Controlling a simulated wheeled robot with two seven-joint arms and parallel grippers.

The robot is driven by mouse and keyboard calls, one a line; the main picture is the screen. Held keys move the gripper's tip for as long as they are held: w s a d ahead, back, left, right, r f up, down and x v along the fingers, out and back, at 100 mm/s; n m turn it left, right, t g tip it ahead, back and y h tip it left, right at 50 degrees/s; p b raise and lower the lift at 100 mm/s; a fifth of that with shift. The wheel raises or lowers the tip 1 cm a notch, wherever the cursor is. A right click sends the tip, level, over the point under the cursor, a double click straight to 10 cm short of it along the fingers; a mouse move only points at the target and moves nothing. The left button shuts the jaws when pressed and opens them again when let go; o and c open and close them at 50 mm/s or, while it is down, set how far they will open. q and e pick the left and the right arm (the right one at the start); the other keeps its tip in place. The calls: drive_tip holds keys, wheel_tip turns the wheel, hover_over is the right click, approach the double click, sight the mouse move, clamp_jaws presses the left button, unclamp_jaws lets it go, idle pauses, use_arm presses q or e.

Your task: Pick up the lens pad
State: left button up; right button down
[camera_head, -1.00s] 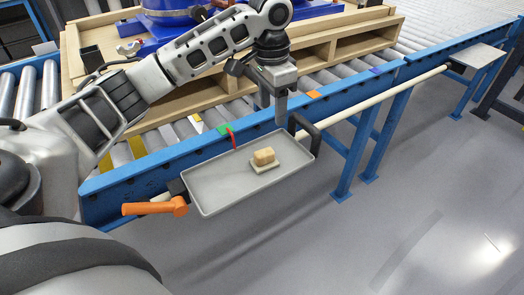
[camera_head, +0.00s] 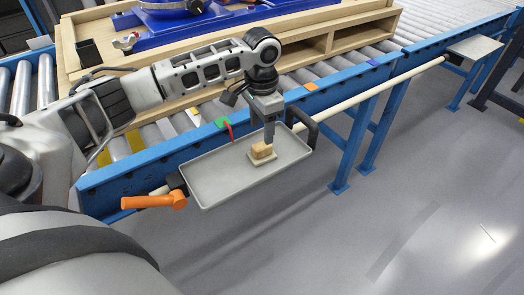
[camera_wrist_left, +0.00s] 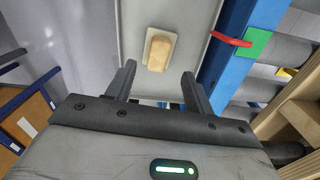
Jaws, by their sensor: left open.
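The lens pad, which I take to be the small tan block (camera_head: 259,152) on a pale base, lies in the grey tray (camera_head: 215,181). It also shows in the left wrist view (camera_wrist_left: 160,52), ahead of the fingertips, near the middle. My left gripper (camera_head: 269,140) points down over the tray, its fingers close above or beside the block and partly covering it in the head view. In the wrist view the left gripper (camera_wrist_left: 159,72) is open, with nothing between its fingers. I cannot tell whether a finger touches the block. My right gripper is not in view.
The tray hangs at the blue conveyor rail (camera_head: 340,108). An orange handle (camera_head: 155,202) is at its left end and a black curved bracket (camera_head: 306,122) at its right. A red hook (camera_head: 230,131) stands by its back edge. A wooden pallet (camera_head: 330,35) lies behind on rollers.

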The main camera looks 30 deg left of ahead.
sight(262, 144)
use_arm(q)
wheel_tip(262, 144, down, 5)
drive_tip(key=shift+s+d+r, duration=0.1)
drive_tip(key=shift+s, duration=0.05)
drive_tip(key=c, duration=1.1)
drive_tip(key=shift+r, duration=0.55)
wheel_tip(262, 144, up, 2)
drive_tip(key=shift+r, duration=0.15)
drive_tip(key=s+r, duration=0.3)
drive_tip(key=s, duration=0.1)
drive_tip(key=s+a+r, duration=0.1)
drive_tip(key=s+r, duration=0.2)
drive_tip(key=s, duration=0.2)
drive_tip(key=s+r, duration=0.3)
drive_tip(key=s, duration=0.2)
drive_tip(key=shift+a+r, duration=0.3)
drive_tip(key=shift+a, duration=0.1)
